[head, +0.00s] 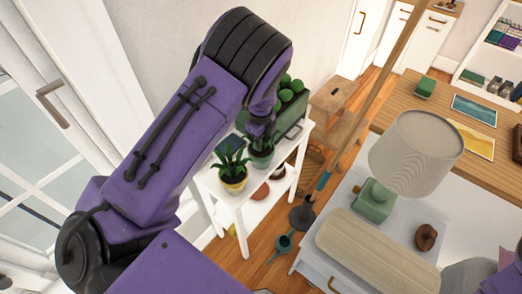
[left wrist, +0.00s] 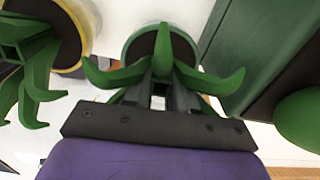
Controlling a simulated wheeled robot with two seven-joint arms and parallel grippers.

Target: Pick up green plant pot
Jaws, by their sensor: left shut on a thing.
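The green plant pot (head: 262,161) with a spiky green plant stands on the white shelf table, right of a yellow pot (head: 235,184) with a similar plant. My left gripper (head: 262,132) reaches down over the green pot from above; my arm hides part of it. In the left wrist view the green pot (left wrist: 131,47) is straight ahead, its leaves spreading over my fingers (left wrist: 160,98). My left gripper is shut on the green pot, though the leaves hide the exact contact. The yellow pot (left wrist: 80,70) is close by on the left. My right gripper is out of view.
A green crate (head: 291,116) with round green things stands close behind the pot on the white table (head: 212,186). A wooden stool (head: 335,95), a broom handle (head: 370,85) and a lamp (head: 415,150) are to the right. A glazed door is left.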

